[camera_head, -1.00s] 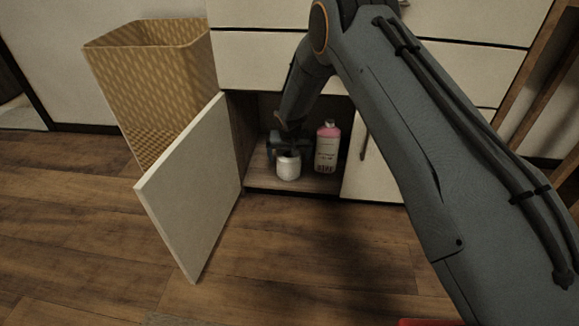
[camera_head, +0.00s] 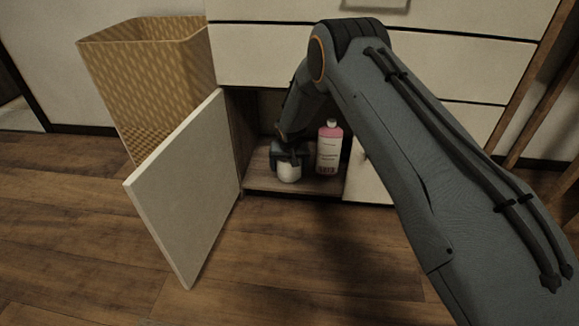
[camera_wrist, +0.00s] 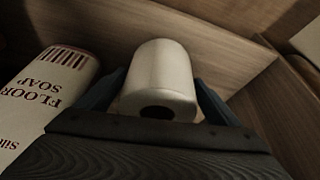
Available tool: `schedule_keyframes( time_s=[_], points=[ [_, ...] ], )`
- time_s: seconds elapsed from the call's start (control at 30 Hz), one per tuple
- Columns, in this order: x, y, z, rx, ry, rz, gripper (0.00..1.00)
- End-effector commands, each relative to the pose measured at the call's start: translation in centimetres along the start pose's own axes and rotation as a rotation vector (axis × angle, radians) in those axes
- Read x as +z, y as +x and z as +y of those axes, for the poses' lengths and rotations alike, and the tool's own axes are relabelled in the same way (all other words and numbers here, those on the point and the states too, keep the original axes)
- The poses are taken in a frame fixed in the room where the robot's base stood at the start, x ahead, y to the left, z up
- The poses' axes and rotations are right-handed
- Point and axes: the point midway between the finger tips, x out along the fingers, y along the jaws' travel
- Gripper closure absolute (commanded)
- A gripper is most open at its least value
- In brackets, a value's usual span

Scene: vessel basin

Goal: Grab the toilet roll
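The toilet roll (camera_head: 289,174) is white and stands upright on the floor of the open cabinet, left of a pink bottle. In the wrist view the roll (camera_wrist: 160,75) lies between the two fingers, with its dark core hole facing the camera. My gripper (camera_wrist: 160,92) has one finger close along each side of the roll. Whether the fingers press on it cannot be made out. In the head view my gripper (camera_head: 287,156) covers the upper part of the roll.
The pink bottle (camera_head: 329,150), labelled floor soap in the wrist view (camera_wrist: 45,95), stands close to the right of the roll in the head view. The open cabinet door (camera_head: 185,190) and wicker basket (camera_head: 150,80) are at left. The cabinet side wall (camera_head: 240,135) is near the gripper.

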Motion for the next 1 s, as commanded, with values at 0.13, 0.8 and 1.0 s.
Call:
schedule_keyframes(
  time_s=[0.13, 0.8, 1.0],
  points=[
    [0.0, 0.0, 0.1, 0.000, 0.000, 0.000, 0.39],
    [-1.2, -3.0, 0.1, 0.000, 0.001, 0.002, 0.48],
    [0.3, -4.4, 0.1, 0.002, -0.001, -0.002, 0.48]
  ],
)
